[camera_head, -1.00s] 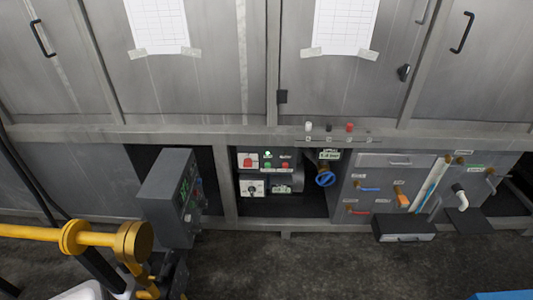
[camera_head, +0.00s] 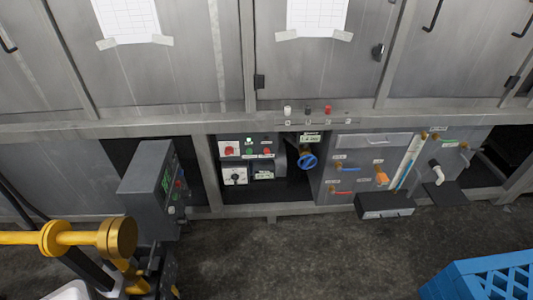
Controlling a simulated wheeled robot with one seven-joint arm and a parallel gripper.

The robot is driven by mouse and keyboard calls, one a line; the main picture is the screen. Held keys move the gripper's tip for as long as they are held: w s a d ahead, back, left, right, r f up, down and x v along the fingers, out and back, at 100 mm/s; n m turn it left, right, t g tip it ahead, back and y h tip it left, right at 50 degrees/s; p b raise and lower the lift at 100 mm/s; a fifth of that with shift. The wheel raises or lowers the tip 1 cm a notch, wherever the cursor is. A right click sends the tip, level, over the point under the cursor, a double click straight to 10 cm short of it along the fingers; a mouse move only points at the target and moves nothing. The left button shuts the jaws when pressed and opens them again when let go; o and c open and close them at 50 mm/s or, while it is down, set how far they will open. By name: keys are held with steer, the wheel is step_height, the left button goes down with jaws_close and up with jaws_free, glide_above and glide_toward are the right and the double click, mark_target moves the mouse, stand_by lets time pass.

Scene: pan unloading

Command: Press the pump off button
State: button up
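The pump off button cannot be singled out, because the labels are too small to read. A grey control panel (camera_head: 262,163) sits in the low opening at the centre, with a red switch (camera_head: 229,149), a green light (camera_head: 249,142), a small red button (camera_head: 266,150) and a white dial plate (camera_head: 236,176). A grey box (camera_head: 147,185) to its left has a green display (camera_head: 165,180) and a red button (camera_head: 179,184) on its right-facing side.
A blue crate (camera_head: 465,285) is at the lower right. A blue valve wheel (camera_head: 307,161) and a panel of coloured handles (camera_head: 343,179) lie right of centre. Dark floor (camera_head: 300,250) in front is clear.

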steer(key=shift+c, duration=0.4)
jaws_close()
stand_by(1.2)
